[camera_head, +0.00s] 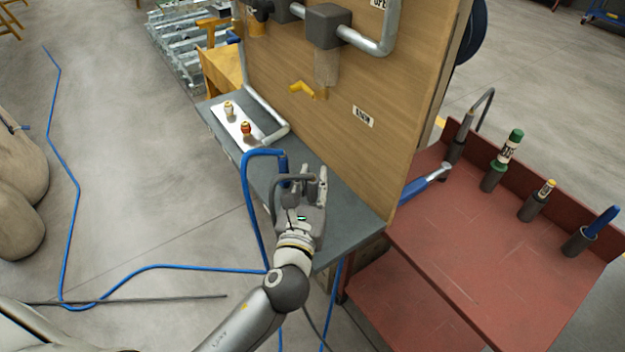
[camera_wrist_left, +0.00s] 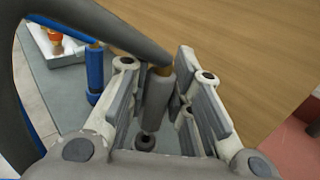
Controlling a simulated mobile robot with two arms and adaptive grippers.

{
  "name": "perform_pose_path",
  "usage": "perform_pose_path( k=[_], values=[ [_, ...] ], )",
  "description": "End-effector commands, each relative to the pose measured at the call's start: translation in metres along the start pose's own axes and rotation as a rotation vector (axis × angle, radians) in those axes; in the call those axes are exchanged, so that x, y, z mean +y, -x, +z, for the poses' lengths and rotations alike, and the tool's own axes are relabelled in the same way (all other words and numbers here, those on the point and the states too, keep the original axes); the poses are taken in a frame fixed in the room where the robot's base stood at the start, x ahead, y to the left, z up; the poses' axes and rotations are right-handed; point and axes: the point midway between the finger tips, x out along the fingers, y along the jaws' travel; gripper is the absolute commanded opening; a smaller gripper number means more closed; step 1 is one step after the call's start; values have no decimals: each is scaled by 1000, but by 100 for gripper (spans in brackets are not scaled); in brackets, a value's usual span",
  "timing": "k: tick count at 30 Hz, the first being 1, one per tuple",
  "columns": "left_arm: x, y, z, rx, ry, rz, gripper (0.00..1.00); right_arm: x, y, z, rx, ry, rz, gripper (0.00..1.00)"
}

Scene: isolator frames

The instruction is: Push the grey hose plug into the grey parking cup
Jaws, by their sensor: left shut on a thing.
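My left gripper (camera_head: 306,195) is over the front part of the grey bench. Its fingers (camera_wrist_left: 160,105) are closed around the grey hose plug (camera_wrist_left: 157,92), which shows a brass-coloured ring at its upper end. The grey hose (camera_wrist_left: 110,25) arches over the fingers and also shows in the head view (camera_head: 275,190). Below the plug, a small dark round piece (camera_wrist_left: 145,142) shows between the fingers. I cannot tell whether it is the grey parking cup or how deep the plug sits. My right gripper is not in view.
A blue hose plug (camera_wrist_left: 95,68) stands beside my gripper on the bench (camera_head: 345,215). A pale plate (camera_head: 237,126) with two fittings lies farther back. A wooden panel (camera_head: 385,90) rises close on the right. A red cart (camera_head: 450,250) with several holders stands right of it.

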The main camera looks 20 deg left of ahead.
Motion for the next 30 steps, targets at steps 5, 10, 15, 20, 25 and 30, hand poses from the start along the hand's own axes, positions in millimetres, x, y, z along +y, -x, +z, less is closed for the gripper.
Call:
perform_pose_path(
  k=[5, 10, 15, 20, 25, 30],
  values=[
    [0, 0, 0, -1, 0, 0, 0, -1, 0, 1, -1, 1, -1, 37],
    [0, 0, 1, -1, -1, 0, 0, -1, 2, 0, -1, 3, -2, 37],
    [0, 0, 1, -1, 0, 0, 0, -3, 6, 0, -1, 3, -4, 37],
    [0, 0, 0, 0, 0, 0, 0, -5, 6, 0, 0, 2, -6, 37],
    [0, 0, 0, -1, 0, 0, 0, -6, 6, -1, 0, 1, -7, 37],
    [0, 0, 0, -1, 0, 0, 0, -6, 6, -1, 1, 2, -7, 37]
  ],
)
